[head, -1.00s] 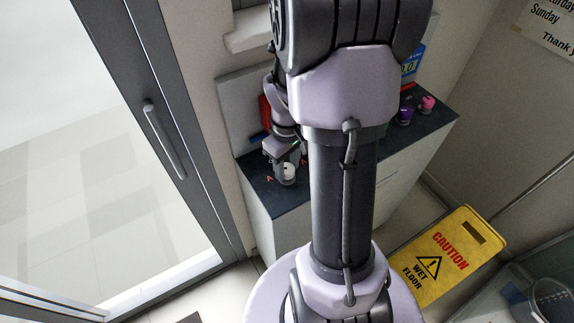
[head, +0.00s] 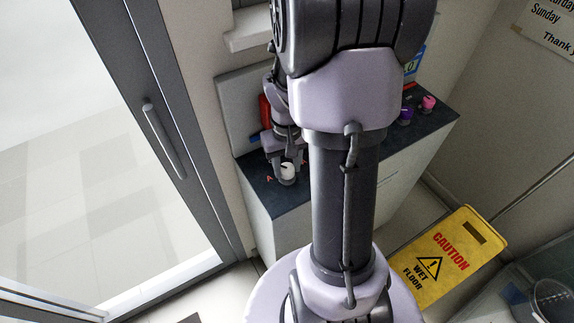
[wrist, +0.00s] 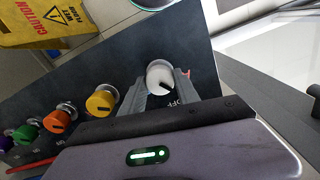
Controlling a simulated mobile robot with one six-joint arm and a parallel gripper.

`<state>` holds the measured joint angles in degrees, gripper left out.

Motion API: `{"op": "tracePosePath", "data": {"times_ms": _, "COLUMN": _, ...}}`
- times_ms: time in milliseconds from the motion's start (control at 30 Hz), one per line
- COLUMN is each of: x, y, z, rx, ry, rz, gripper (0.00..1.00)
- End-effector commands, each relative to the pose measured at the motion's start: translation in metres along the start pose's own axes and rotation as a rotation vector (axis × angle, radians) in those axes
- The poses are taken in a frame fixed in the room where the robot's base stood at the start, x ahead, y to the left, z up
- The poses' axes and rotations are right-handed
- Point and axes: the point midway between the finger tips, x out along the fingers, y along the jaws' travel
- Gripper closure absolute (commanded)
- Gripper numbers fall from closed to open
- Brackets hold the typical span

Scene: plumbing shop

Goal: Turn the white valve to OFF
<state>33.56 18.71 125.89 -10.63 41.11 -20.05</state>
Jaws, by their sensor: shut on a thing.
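The white valve (head: 288,170) stands on the dark counter top near its left end. In the wrist view the white valve (wrist: 161,78) has a dark pointer mark on its top, and the word OFF is printed on the counter beside it, on the gripper's side. My gripper (head: 287,174) is at the white valve; in the wrist view its two fingers (wrist: 160,88) lie on either side of the knob and are shut on it. The lower part of the valve is partly hidden by the fingers.
Yellow (wrist: 101,103), orange (wrist: 57,122) and green (wrist: 26,134) valves stand in a row beside the white one. Purple (head: 405,114) and pink (head: 428,103) valves are at the counter's far end. A yellow wet-floor sign (head: 436,262) stands on the floor at right.

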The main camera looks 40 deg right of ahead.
Motion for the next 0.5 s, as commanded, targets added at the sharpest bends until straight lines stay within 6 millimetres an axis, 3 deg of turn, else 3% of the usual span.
{"op": "tracePosePath", "data": {"times_ms": 500, "x": 0.0006, "y": 0.0, "z": -0.0002, "rx": 0.424, "ry": 0.001, "rz": 0.0, "gripper": 1.0}}
